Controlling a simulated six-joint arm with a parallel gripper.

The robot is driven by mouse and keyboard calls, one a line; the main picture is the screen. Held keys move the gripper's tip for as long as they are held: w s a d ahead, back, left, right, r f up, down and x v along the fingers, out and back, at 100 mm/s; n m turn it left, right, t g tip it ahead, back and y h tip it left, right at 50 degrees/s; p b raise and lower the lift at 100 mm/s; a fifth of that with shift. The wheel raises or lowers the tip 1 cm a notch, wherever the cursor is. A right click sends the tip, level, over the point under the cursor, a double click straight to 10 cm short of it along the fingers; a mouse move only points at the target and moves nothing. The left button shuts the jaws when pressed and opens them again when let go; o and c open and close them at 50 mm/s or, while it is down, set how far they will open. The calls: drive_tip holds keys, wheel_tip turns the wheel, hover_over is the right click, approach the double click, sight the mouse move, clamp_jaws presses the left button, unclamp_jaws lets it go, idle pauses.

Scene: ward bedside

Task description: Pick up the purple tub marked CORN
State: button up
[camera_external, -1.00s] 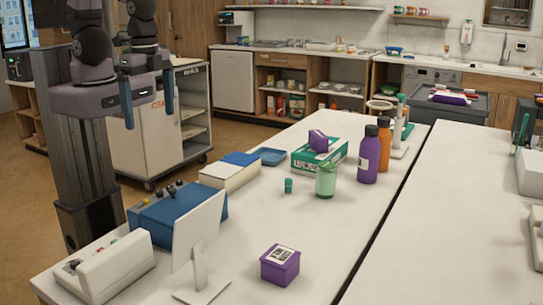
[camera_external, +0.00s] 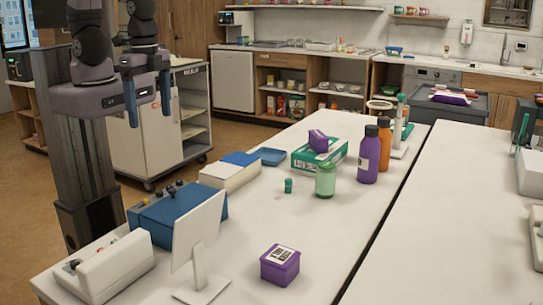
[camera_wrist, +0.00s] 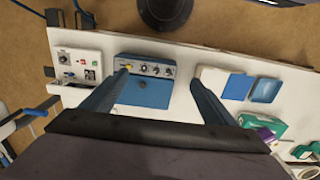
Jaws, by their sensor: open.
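A purple tub (camera_external: 280,266) with a white label on its lid stands near the front of the white table in the external view. Its lettering is too small to read surely. A second purple tub (camera_external: 318,142) is tilted on a green-and-white box (camera_external: 320,155) farther back; a purple patch beside the green box also shows in the wrist view (camera_wrist: 266,134). My gripper (camera_external: 148,94) is open and empty, high at the left, well away from both tubs. Its two blue fingers spread apart in the wrist view (camera_wrist: 160,80). The front tub is not seen there.
A white panel on a stand (camera_external: 198,240) and a blue device (camera_external: 178,212) are left of the front tub. A green jar (camera_external: 325,181), purple bottle (camera_external: 369,156) and orange bottle (camera_external: 384,137) stand behind. The tabletop right of the front tub is clear.

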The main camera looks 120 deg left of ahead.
drive_tip(key=shift+r, duration=0.1)
wheel_tip(320, 180, up, 4)
drive_tip(key=n+t+h+b, duration=0.5)
drive_tip(key=n+t+b, duration=0.8)
drive_tip(key=n+b, duration=2.15)
hover_over(277, 251)
drive_tip(key=s+b, duration=0.2)
drive_tip(key=b, duration=0.1)
drive_tip(key=m, duration=0.3)
drive_tip(key=f, duration=2.6)
drive_tip(key=shift+w+a+f+p, duration=0.2)
drive_tip(key=shift+a+f+p, duration=0.1)
drive_tip(key=shift+x, duration=1.1)
drive_tip(key=shift+w+d, duration=0.1)
